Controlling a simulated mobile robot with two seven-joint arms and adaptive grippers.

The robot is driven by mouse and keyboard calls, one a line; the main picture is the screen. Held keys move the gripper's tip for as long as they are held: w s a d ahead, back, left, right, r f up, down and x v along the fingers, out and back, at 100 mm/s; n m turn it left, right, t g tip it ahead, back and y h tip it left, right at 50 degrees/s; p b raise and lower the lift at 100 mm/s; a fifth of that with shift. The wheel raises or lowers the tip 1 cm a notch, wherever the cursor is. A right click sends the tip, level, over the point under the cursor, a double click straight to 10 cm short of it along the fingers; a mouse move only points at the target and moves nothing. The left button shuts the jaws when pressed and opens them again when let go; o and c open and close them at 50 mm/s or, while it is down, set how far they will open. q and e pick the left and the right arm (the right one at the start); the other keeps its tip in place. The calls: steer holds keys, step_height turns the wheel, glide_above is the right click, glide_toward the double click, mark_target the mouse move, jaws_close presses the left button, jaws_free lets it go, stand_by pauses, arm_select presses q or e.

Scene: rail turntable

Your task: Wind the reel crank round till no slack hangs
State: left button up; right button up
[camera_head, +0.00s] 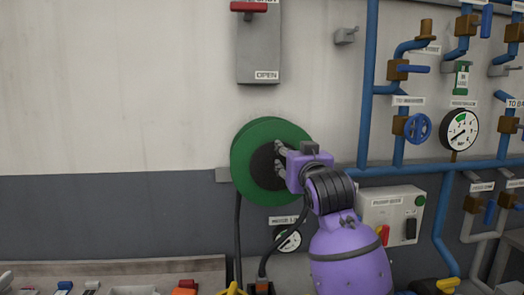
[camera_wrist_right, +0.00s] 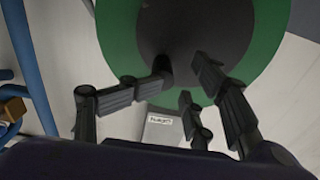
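The reel (camera_head: 252,139) is a green disc with a dark hub, mounted on the wall. In the right wrist view its green rim (camera_wrist_right: 118,40) and dark face (camera_wrist_right: 200,28) fill the upper part. My right gripper (camera_head: 281,158) is in front of the hub, its fingers pointing at it. In the wrist view the right gripper's fingers (camera_wrist_right: 183,75) stand apart with a gap between them. A short dark peg (camera_wrist_right: 161,64), perhaps the crank handle, is close to the left finger; I cannot tell if they touch. A dark hose (camera_head: 238,235) hangs down from the reel. My left gripper is not in view.
A switch box marked OPEN (camera_head: 258,50) is above the reel. A grey control box (camera_head: 377,212), blue pipes (camera_head: 368,90) and a pressure gauge (camera_head: 459,130) are to the right. A small gauge (camera_head: 289,240) sits below. A bench (camera_head: 210,270) with small items runs along the lower left.

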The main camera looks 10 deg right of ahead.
steer(key=s, duration=0.7)
stand_by(0.4)
